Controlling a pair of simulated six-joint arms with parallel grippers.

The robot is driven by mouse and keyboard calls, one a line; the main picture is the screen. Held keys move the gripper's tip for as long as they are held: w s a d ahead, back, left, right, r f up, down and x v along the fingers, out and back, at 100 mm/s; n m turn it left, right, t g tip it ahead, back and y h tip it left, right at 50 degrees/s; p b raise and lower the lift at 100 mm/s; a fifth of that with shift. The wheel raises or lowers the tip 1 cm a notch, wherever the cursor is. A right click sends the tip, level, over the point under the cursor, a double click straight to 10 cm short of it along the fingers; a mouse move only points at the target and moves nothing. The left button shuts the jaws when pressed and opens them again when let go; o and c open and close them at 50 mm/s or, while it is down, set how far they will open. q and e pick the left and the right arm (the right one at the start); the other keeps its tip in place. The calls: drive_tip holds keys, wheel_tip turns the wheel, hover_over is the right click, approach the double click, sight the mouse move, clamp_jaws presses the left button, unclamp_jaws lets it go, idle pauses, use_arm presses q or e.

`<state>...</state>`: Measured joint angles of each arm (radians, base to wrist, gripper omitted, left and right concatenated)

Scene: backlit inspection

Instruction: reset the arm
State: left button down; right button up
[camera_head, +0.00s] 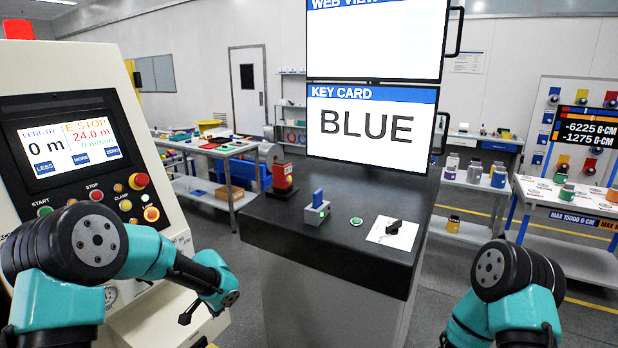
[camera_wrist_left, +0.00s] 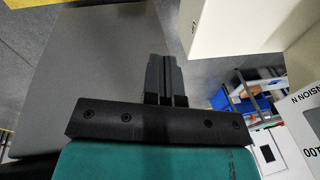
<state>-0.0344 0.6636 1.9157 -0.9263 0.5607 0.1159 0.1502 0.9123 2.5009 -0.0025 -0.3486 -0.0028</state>
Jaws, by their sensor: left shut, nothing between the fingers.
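My left arm (camera_head: 75,245) comes in from the left, in front of the control machine. Its gripper (camera_head: 187,316) points down beside the machine's lower edge. In the left wrist view the left gripper (camera_wrist_left: 165,65) has its two dark fingers together, with nothing between them. My right arm (camera_head: 510,290) is folded at the bottom right. Only a small dark piece at its end shows at the bottom edge, so I cannot see its jaws clearly.
A dark-topped console (camera_head: 345,245) stands ahead, carrying a red device (camera_head: 283,178), a grey box with a blue card (camera_head: 317,208), a green button (camera_head: 356,221) and a black rotary knob (camera_head: 394,228). The screen (camera_head: 370,125) reads KEY CARD BLUE. The control machine (camera_head: 150,185) stands close at left.

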use_arm(q)
drive_tip(key=s+d+f+n+g+h, duration=0.1)
drive_tip(key=s+d+f+n+h, duration=0.1)
drive_tip(key=s+f, duration=0.5)
drive_tip(key=s+d+f+n+g+h, duration=0.1)
drive_tip(key=s+d+f+n+h, duration=0.15)
drive_tip(key=s+f, duration=0.5)
drive_tip(key=s+f+n, duration=0.2)
drive_tip(key=s+f, duration=0.1)
drive_tip(key=s, duration=0.5)
drive_tip(key=s+f+n, duration=0.3)
drive_tip(key=s, duration=0.4)
drive_tip(key=shift+s+d+f+t, duration=0.2)
drive_tip(key=shift+s+f+t, duration=0.1)
drive_tip(key=shift+s, duration=0.05)
